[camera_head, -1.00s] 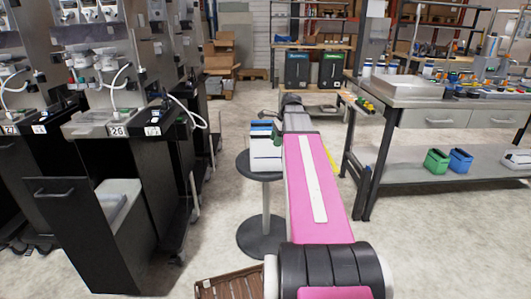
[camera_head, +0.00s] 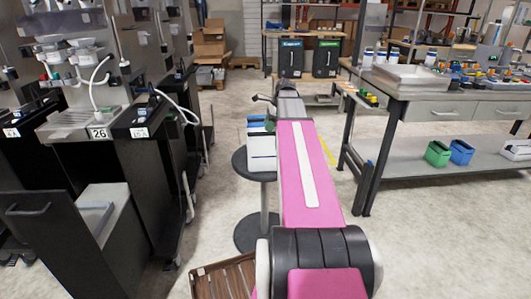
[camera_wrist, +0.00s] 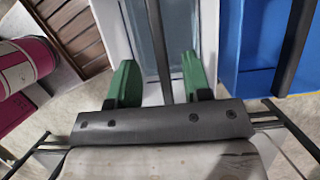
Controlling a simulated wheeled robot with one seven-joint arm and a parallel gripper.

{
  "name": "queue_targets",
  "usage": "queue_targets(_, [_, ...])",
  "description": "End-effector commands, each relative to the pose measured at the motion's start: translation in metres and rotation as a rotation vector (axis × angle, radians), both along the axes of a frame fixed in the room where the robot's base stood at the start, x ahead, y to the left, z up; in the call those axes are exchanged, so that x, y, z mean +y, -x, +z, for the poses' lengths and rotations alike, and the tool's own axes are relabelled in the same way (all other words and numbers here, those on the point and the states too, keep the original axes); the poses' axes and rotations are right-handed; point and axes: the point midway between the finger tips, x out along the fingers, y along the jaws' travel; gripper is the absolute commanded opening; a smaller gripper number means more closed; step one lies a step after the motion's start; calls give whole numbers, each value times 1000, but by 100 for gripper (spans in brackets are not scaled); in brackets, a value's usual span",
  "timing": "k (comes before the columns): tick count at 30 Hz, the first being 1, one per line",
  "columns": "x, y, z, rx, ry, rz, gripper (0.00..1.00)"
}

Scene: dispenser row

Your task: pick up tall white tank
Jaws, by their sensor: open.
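The white tank (camera_head: 262,153) stands on a round dark stool (camera_head: 248,158) left of my pink arm in the head view. In the wrist view, a white open-topped container (camera_wrist: 208,30), seemingly this tank, lies under my gripper (camera_wrist: 160,62). A thin dark bar (camera_wrist: 159,40) crosses it and passes between my green fingers. The fingers are apart, with nothing clamped between them. I cannot tell how far above the tank they are.
A blue container (camera_wrist: 255,45) sits right beside the white one. A brown slatted crate (camera_head: 224,277) lies on the floor below. A black drawer (camera_head: 45,240) stands open by the dispensers on the left. A workbench (camera_head: 425,93) stands right; floor between is clear.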

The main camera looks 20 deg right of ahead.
Motion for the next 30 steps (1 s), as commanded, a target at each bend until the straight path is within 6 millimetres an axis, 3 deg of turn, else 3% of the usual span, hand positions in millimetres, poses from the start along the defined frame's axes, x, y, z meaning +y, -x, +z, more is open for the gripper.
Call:
queue_targets(8, [6,-2,-18,0,0,0,45])
queue_targets(18, [20,-6,-56,0,1,1,45])
queue_targets(30, [21,-6,-60,-1,1,1,45])
